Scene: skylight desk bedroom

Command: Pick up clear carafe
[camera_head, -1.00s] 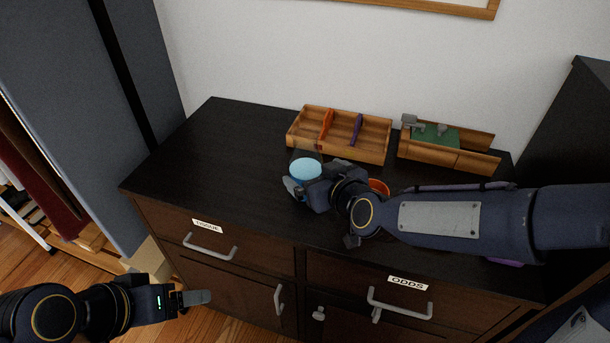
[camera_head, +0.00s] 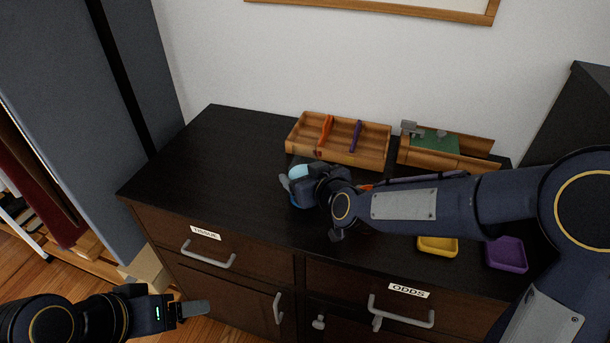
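The clear carafe (camera_head: 299,171) is on the left half of the dark dresser top in the head view, in front of the divided wooden tray. Only a pale blue patch of it shows clearly; the rest is hidden by my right gripper. My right gripper (camera_head: 291,187) is at the carafe, with a finger showing on its left side. Whether the fingers are closed on it, or whether it is off the surface, I cannot tell. My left gripper (camera_head: 196,309) is low at the left, in front of the dresser and away from the carafe; its finger gap is not visible.
The divided wooden tray (camera_head: 378,132) and a wooden box with a green panel (camera_head: 435,141) stand along the back of the dresser top (camera_head: 225,150). A yellow dish (camera_head: 437,246) and a purple dish (camera_head: 506,254) sit front right, near my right arm. The left end is clear.

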